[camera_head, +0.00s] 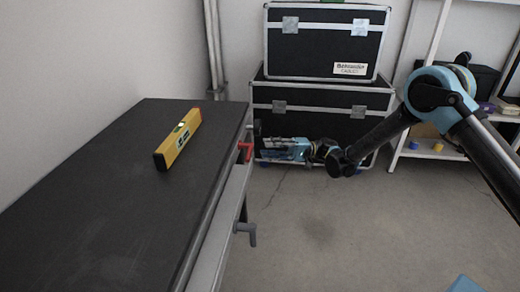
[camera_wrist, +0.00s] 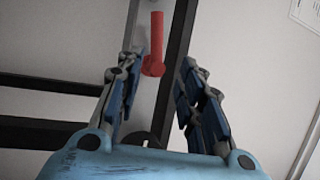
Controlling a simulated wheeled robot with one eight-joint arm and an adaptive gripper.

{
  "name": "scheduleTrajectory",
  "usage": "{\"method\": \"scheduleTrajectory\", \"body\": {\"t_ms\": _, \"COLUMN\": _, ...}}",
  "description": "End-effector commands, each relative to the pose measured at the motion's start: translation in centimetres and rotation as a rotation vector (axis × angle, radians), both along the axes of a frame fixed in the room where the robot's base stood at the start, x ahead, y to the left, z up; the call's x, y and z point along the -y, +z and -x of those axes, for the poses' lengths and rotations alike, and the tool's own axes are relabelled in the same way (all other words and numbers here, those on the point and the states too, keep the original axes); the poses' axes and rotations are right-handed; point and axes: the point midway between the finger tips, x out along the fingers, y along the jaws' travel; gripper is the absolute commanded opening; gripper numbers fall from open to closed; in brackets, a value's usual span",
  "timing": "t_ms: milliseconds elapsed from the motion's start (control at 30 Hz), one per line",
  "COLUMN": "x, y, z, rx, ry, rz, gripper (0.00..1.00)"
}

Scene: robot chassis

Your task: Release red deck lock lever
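The red lever (camera_head: 245,151) sits on the side edge of the black-topped bench (camera_head: 95,215) in the head view. In the wrist view the red lever (camera_wrist: 154,45) hangs on a pale metal rail, its rounded pivot end lower in the picture. My gripper (camera_head: 266,149) is beside the bench edge, just right of the lever, pointing left at it. In the wrist view my gripper (camera_wrist: 160,65) is open, with the lever seen between and beyond its blue fingers. I see no contact with the lever.
A yellow spirit level (camera_head: 178,140) lies on the bench top. A grey handle (camera_head: 246,233) sticks out of the bench side, nearer. Black cases (camera_head: 325,45) stand behind my gripper, with a white shelf (camera_head: 440,151) at the right. The floor right of the bench is clear.

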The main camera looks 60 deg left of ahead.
Motion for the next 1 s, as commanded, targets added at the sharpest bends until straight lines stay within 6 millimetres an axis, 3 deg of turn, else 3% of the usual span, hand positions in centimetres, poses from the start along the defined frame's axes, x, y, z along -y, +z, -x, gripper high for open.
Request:
{"method": "scheduleTrajectory", "body": {"t_ms": 100, "x": 0.6, "y": -0.4, "z": -1.9, "rx": 0.000, "ry": -0.003, "rz": 0.000, "gripper": 0.35}}
{"method": "scheduleTrajectory", "body": {"t_ms": 300, "x": 1.3, "y": -0.7, "z": -3.8, "rx": -0.001, "ry": -0.003, "rz": -0.001, "gripper": 0.35}}
{"method": "scheduleTrajectory", "body": {"t_ms": 667, "x": 1.5, "y": -0.8, "z": -4.2, "rx": -0.001, "ry": -0.002, "rz": -0.001, "gripper": 0.35}}
{"method": "scheduleTrajectory", "body": {"t_ms": 833, "x": 1.5, "y": -0.7, "z": -3.9, "rx": 0.001, "ry": -0.003, "rz": 0.035, "gripper": 0.01}}
{"method": "scheduleTrajectory", "body": {"t_ms": 1000, "x": 1.6, "y": -0.7, "z": -2.6, "rx": 0.015, "ry": -0.018, "rz": 0.246, "gripper": 0.00}}
